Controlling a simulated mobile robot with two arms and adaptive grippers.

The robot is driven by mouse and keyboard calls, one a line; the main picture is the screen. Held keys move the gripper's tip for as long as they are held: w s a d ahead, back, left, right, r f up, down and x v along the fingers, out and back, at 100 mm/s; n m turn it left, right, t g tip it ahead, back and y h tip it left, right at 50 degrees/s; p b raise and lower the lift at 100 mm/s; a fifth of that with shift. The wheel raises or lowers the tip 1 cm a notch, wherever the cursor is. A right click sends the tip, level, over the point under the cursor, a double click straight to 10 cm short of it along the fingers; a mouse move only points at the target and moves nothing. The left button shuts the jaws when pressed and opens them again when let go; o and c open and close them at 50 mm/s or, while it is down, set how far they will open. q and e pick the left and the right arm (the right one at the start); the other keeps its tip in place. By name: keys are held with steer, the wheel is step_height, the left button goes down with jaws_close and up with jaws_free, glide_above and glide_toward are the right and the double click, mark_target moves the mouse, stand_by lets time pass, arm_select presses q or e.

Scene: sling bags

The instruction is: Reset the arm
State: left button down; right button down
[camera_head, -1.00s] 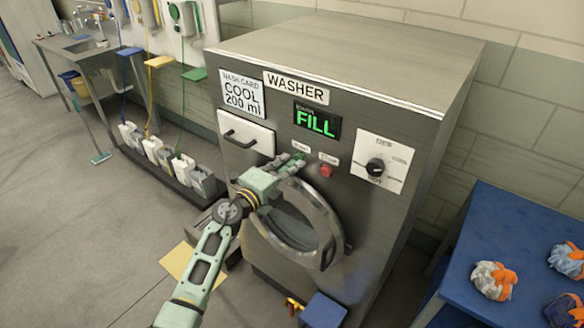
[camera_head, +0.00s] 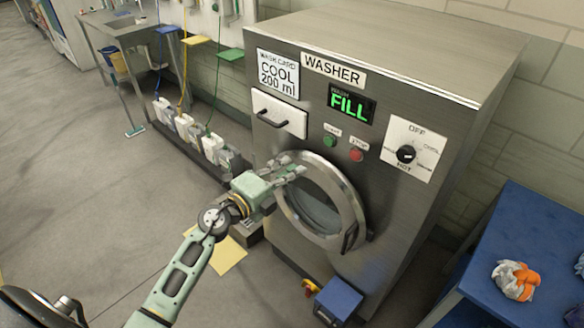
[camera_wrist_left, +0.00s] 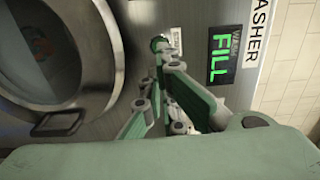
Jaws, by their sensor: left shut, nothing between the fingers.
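My left arm comes in from the lower left in the head view. Its green gripper (camera_head: 296,167) is shut and empty in front of the washer (camera_head: 440,85), near the upper left rim of the round door (camera_head: 325,205). The green start button (camera_head: 330,141) and the red stop button (camera_head: 356,155) are above and to the right of the fingers, clear of them. In the left wrist view the shut fingers (camera_wrist_left: 158,50) point toward the panel, with the door at left. My right gripper is not in view.
The washer display (camera_head: 350,104) reads FILL, and the dial (camera_head: 406,154) is at right. A blue table (camera_head: 530,240) with orange-and-white bundles stands at right. Several jugs (camera_head: 205,145) stand on a low rack at left. Open floor lies at lower left.

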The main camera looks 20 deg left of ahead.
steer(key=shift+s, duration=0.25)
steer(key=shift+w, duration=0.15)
